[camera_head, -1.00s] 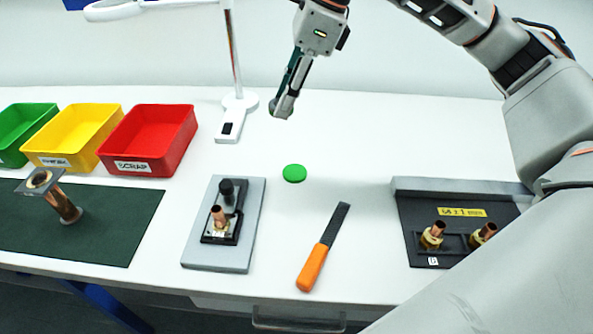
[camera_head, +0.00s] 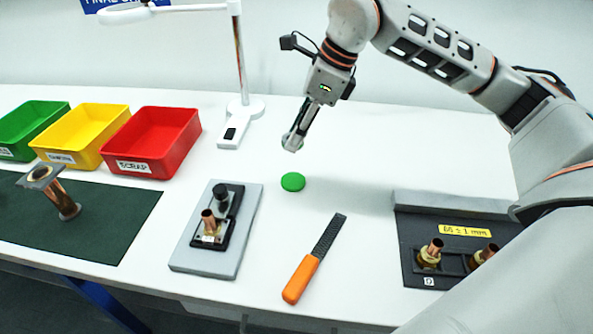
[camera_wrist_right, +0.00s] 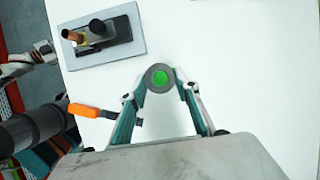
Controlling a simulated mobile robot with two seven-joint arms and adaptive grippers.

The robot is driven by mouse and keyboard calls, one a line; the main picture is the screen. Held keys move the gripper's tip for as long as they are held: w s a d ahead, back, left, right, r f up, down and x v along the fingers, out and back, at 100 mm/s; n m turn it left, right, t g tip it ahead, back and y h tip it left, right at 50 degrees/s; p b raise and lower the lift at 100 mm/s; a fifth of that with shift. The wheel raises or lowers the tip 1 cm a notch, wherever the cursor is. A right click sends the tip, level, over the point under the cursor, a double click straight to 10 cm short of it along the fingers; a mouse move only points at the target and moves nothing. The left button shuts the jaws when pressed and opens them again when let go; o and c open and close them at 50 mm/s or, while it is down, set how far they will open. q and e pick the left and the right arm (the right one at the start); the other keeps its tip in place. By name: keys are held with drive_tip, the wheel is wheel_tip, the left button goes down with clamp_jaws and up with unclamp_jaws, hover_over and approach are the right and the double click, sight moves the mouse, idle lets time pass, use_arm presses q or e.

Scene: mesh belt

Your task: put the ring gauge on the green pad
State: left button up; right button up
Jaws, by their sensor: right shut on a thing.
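The green pad (camera_head: 292,182) is a small round disc lying on the white table, right of the grey fixture. My right gripper (camera_head: 293,143) is above and slightly beyond the pad, pointing down. In the right wrist view my right gripper (camera_wrist_right: 163,88) is shut on the ring gauge (camera_wrist_right: 159,66), a grey ring. The green pad (camera_wrist_right: 160,77) shows through the ring's hole, so the two look lined up from there. The ring is held above the pad; the head view barely shows it. A grey jointed part at the wrist view's left edge may be my left arm.
A grey fixture (camera_head: 240,252) with a copper fitting and an orange-handled file (camera_head: 302,278) lie near the pad. A black tray (camera_head: 415,265) with copper fittings is at right. Red (camera_head: 168,165), yellow and green bins and a lamp stand (camera_head: 240,105) are at back left.

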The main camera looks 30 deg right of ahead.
sight(291, 180)
wheel_tip(291, 180, down, 10)
drive_tip(key=shift+f, duration=0.15)
idle(0.3)
drive_tip(key=shift+f, duration=0.1)
drive_tip(key=shift+f+b, duration=0.15)
drive_tip(key=shift+b, duration=0.2)
drive_tip(key=o, duration=1.2)
drive_tip(key=shift+o, duration=0.2)
drive_tip(key=shift+r, duration=0.4)
drive_tip(key=v, duration=1.1)
drive_tip(key=shift+s+d+r+p, duration=0.15)
drive_tip(key=shift+s+r+p, duration=0.15)
drive_tip(key=shift+p, duration=0.15)
